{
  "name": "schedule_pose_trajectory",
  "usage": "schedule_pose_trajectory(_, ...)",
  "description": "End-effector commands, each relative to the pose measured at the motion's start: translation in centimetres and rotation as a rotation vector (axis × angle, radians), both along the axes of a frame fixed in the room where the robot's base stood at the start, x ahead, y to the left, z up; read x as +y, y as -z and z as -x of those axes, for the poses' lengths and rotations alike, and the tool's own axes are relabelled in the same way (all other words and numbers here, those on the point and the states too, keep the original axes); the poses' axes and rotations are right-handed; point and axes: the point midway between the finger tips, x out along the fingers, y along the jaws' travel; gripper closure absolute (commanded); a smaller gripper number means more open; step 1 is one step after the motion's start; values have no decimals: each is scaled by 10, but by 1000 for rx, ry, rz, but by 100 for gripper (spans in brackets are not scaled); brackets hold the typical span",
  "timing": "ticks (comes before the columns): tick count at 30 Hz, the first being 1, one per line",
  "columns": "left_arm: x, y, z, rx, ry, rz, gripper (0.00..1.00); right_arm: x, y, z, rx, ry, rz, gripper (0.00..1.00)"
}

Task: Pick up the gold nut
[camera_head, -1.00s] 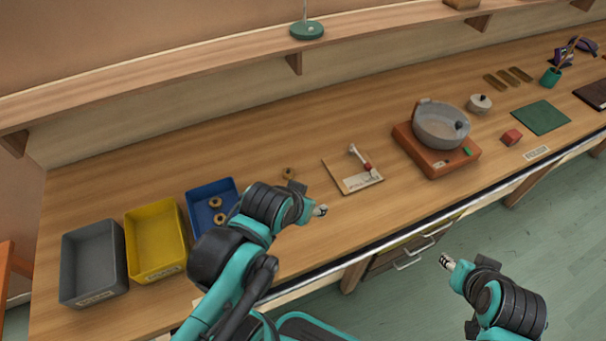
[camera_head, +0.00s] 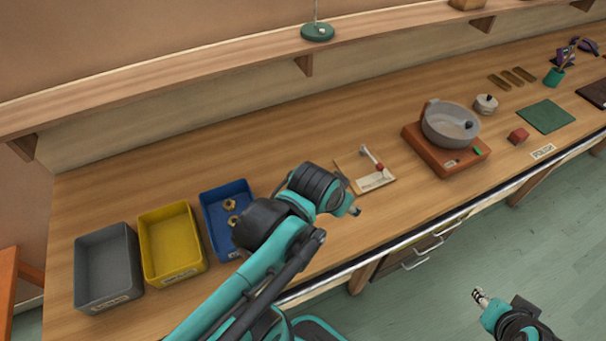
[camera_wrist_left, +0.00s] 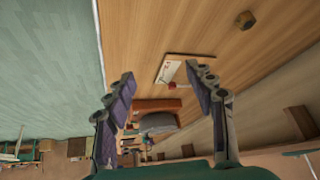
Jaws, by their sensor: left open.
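A gold nut (camera_wrist_left: 245,20) lies on the bare wooden bench at the top right of the left wrist view. In the head view my left arm hides that spot. Two more gold nuts (camera_head: 230,205) (camera_head: 234,220) lie in the blue bin (camera_head: 211,231). My left gripper (camera_wrist_left: 165,82) is open and empty above the bench, with the loose nut off to one side of its fingers. It also shows in the head view (camera_head: 353,210), right of the blue bin. My right gripper (camera_head: 480,297) is over the floor in front of the bench; its fingers are too small to read.
A yellow bin (camera_head: 171,246) and a grey bin (camera_head: 107,268) stand left of the blue one. A small mallet (camera_head: 372,158) with a red part lies at a white card (camera_head: 376,181). A grey pot (camera_head: 449,125) sits on an orange-brown base (camera_head: 445,160). A shelf (camera_head: 200,82) runs behind.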

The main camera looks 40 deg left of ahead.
Motion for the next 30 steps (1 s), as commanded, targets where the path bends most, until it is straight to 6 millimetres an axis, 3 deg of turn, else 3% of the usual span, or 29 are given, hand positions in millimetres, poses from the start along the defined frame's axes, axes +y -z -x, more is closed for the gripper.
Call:
schedule_pose_trajectory(8,30,-7,-24,106,35,-53,45,0,-5,0,0,0,0,60)
schedule_pose_trajectory(14,73,-4,-54,238,89,-91,45,0,-11,0,0,0,0,60)
schedule_pose_trajectory(18,118,9,-76,361,153,-101,45,0,-16,0,0,0,0,60)
schedule_pose_trajectory(24,174,39,-92,494,241,-78,45,0,-21,0,0,0,0,60)
schedule_pose_trajectory(30,199,58,-94,548,289,-57,45,0,-23,0,0,0,0,60)
